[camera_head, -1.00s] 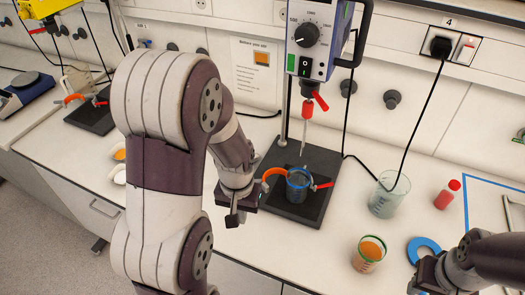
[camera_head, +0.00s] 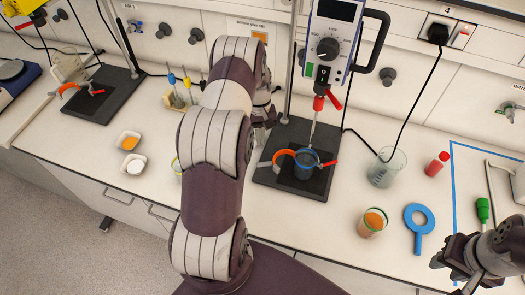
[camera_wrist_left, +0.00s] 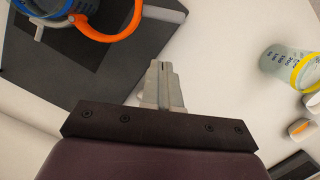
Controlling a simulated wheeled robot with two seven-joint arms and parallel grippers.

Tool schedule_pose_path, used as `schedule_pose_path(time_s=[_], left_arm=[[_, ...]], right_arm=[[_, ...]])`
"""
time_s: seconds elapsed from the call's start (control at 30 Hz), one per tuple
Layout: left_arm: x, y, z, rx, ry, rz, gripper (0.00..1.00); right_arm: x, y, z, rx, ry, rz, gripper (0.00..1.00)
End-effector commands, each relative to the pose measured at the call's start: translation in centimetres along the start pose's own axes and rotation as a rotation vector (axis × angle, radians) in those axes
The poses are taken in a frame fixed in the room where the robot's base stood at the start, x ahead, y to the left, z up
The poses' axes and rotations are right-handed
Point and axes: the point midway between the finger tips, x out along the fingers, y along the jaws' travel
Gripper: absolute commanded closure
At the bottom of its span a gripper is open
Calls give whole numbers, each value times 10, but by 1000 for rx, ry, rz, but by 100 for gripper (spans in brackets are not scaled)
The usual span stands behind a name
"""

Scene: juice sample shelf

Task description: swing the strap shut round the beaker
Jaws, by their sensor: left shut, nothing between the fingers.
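The beaker (camera_head: 306,170) stands on the dark stand base under the stirrer; a blue ring surrounds its rim. The orange strap (camera_head: 284,153) is swung open to the left of the beaker, beside it rather than round it. In the left wrist view the strap (camera_wrist_left: 112,36) and the blue-ringed beaker (camera_wrist_left: 45,8) show at the upper left, partly cut off. My left gripper (camera_wrist_left: 163,68) is shut and empty, apart from the strap. In the head view it is at the stand's upper left, partly hidden by my arm. My right gripper (camera_head: 452,270) is at the lower right, away from the beaker.
The stirrer (camera_head: 332,45) and its shaft rise above the beaker. A yellow-ringed beaker (camera_wrist_left: 285,65) is right of my left fingers.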

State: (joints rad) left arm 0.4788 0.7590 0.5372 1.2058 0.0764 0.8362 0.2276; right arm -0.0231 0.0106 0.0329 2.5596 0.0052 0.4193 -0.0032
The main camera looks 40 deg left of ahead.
Motion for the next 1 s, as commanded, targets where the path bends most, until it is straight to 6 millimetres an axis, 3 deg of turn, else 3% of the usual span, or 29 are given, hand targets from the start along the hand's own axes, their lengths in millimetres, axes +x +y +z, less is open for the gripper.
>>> schedule_pose_path(time_s=[0.1, 0.3, 0.77, 1.0], left_arm=[[11, 0, 10, 2, -4, -1, 100], [30, 0, 29, 3, -1, -1, 100], [37, 0, 33, 2, 0, 0, 100], [38, 12, 36, -16, 1, 4, 100]], right_arm=[[-21, 0, -2, 0, -1, 0, 63], [-35, 0, -4, 0, -1, 0, 63], [-36, 0, -4, 0, -1, 0, 63], [-32, 0, -4, 0, -1, 0, 63]])
